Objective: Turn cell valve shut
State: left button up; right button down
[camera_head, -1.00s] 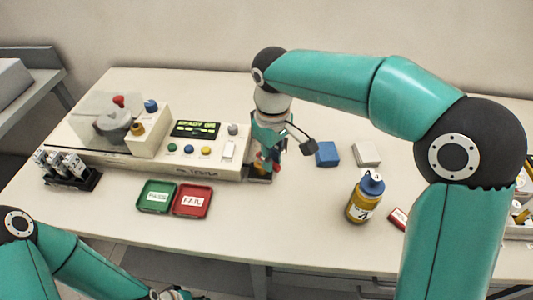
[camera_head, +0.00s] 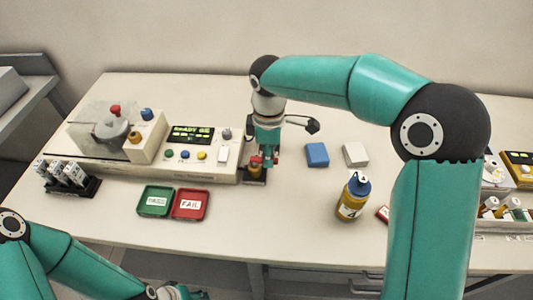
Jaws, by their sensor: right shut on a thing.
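The cream test machine (camera_head: 190,168) stands at the back left of the table. A clear-covered cell (camera_head: 108,128) with a red knob (camera_head: 115,110) is at its left end, beside a blue knob (camera_head: 147,114) and an amber knob (camera_head: 135,137). I cannot tell which part is the valve. My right gripper (camera_head: 257,162) points down at the machine's right end, shut on a small amber object (camera_head: 254,173) above a dark base; its fingers partly hide it. My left gripper (camera_head: 178,292) is at the bottom edge, partly cut off, away from the machine.
Green (camera_head: 155,201) and red (camera_head: 190,204) trays lie before the machine, with a black rack (camera_head: 68,180) to their left. Blue (camera_head: 317,154) and white (camera_head: 355,153) blocks and a yellow bottle (camera_head: 353,197) stand right of my gripper. The front middle of the table is clear.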

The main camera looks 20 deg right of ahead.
jog(key=shift+w+d+r, duration=0.1)
jog(key=shift+w+r, duration=0.05)
jog(key=shift+w, duration=0.05)
jog(key=c, duration=1.1)
grip_release()
jog(key=shift+s, duration=0.1)
notch_tip(320, 180, up, 12)
jog(key=shift+f, duration=0.1)
jog(key=shift+f, duration=0.1)
